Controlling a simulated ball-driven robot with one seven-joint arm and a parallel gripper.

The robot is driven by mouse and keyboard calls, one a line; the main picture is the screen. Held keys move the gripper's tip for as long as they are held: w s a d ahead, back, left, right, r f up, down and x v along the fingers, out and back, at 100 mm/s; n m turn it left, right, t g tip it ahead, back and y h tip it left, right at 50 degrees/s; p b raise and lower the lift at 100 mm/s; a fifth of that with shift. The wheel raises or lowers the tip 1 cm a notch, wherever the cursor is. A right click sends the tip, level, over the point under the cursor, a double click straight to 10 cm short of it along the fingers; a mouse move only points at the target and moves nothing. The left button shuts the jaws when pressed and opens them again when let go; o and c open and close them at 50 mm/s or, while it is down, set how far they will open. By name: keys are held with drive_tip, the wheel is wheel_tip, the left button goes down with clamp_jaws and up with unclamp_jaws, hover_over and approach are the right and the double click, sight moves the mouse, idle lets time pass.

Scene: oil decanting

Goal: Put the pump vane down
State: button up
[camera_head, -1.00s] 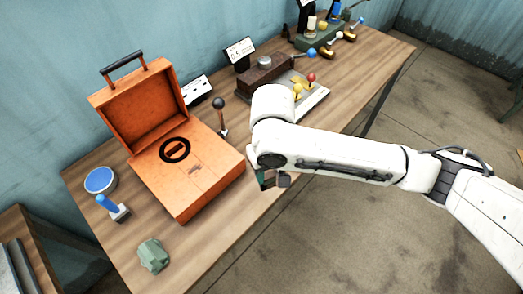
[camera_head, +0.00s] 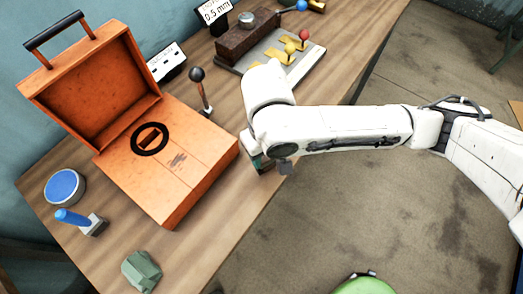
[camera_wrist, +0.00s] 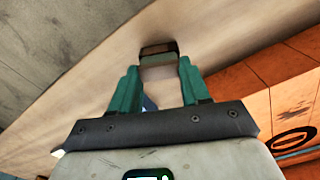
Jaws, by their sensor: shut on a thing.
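My gripper (camera_wrist: 157,65) points its teal fingers at a small dark brown block with a grey-green lower part, which I take to be the pump vane (camera_wrist: 158,50). The block sits between the fingertips, and the fingers are shut on it. In the head view, my gripper (camera_head: 260,162) is mostly hidden behind my white arm, just right of the open orange case and by the front edge of the wooden table (camera_head: 215,240). The vane cannot be made out clearly there. Wood shows behind the vane in the wrist view; its height above the table is unclear.
The orange case (camera_head: 190,185) has a black ring mark (camera_head: 149,139). Left of it are a blue-topped round tin (camera_head: 65,187) and a blue-handled tool (camera_head: 75,219). A green lump (camera_head: 141,270) lies in front. A black-knobbed lever (camera_head: 201,88) and brown block fixture (camera_head: 247,38) stand behind.

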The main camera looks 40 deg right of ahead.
sight(265, 157)
drive_tip(key=shift+f, duration=0.3)
drive_tip(key=o, duration=1.1)
drive_tip(key=shift+r, duration=0.1)
wheel_tip(265, 157, up, 12)
drive_tip(key=shift+r+p, duration=0.15)
drive_tip(key=shift+p, duration=0.75)
drive_tip(key=shift+w, duration=0.1)
